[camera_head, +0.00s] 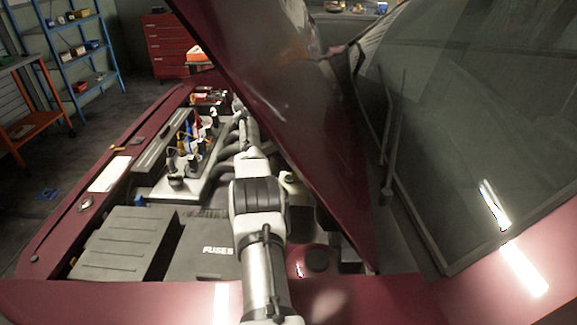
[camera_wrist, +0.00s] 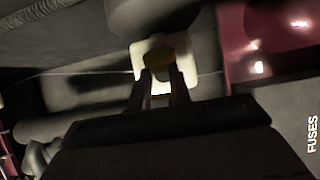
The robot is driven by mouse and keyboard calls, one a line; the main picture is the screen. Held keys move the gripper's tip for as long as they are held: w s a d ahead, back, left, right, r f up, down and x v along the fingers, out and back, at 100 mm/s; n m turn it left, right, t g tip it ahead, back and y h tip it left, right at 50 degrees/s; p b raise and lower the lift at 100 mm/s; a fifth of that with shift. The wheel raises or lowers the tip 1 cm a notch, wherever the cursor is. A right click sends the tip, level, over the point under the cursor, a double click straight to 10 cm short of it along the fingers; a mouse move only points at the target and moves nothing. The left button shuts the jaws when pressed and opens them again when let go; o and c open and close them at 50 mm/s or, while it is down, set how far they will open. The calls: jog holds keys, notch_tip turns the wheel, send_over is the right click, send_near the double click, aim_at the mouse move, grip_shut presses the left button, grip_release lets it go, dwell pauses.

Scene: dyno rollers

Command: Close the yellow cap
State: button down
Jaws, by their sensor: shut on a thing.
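The yellow cap (camera_wrist: 157,55) sits on a pale square-topped reservoir (camera_wrist: 192,58) in the wrist view. My gripper (camera_wrist: 161,75) comes from below in that view, with one dark finger on each side of the near part of the cap. The fingers are shut on the cap, and the shadow hides their exact contact. The cap's hinge and how it is seated cannot be made out. In the head view my arm covers much of the engine bay and my fingers cannot be made out. A small pale fitting (camera_head: 290,184) right of the arm seems to be the reservoir.
A black fuse box (camera_head: 212,262) lies left of my arm. The raised red hood (camera_head: 315,130) slopes close on the right. Engine parts (camera_head: 180,165) fill the bay's left side. A blue shelf (camera_head: 82,50) and a red tool cabinet (camera_head: 168,42) stand behind.

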jog(key=shift+s+a+f, duration=0.15)
jog(key=shift+f, duration=0.3)
jog(key=c, duration=1.3)
grip_release()
jog(key=shift+r, duration=0.1)
jog(key=shift+r, duration=0.1)
